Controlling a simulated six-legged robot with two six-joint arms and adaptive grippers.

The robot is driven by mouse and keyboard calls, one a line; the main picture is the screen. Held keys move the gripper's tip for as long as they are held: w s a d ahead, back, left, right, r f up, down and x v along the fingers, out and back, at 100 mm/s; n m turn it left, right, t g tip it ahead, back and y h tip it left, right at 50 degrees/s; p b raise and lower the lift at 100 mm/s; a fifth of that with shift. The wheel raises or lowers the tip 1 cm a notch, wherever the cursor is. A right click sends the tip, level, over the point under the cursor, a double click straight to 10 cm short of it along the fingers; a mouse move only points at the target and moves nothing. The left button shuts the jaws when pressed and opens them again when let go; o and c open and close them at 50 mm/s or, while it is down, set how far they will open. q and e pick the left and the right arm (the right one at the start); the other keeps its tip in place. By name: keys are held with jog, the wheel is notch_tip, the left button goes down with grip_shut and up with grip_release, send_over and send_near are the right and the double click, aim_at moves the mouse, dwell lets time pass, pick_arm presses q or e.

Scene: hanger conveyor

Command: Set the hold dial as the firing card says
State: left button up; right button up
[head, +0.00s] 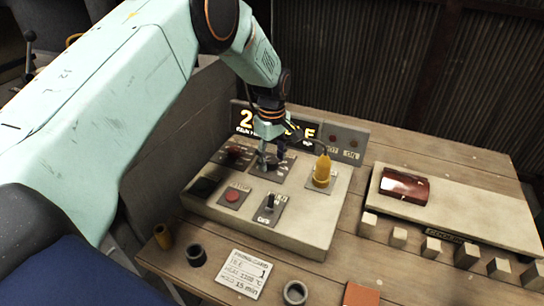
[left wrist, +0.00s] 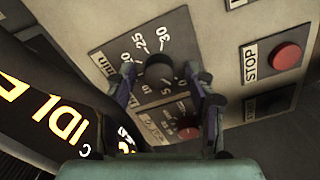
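My left gripper (head: 271,160) is over the dial's plate on the console, hiding most of the dial in the head view. In the left wrist view its fingers (left wrist: 168,88) are apart, one on each side of the knob; contact cannot be told. The firing card (head: 243,274) lies on the table in front and reads hold 15 min. My right gripper is not in view.
A lit display (head: 305,129) stands behind. A tray with a red-brown tile (head: 404,186) is at right. Rings and small blocks sit in front.

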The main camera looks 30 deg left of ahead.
pick_arm(q)
jog(key=shift+w+a+f, duration=0.15)
jog(key=c, duration=1.1)
jog(key=shift+o, duration=0.2)
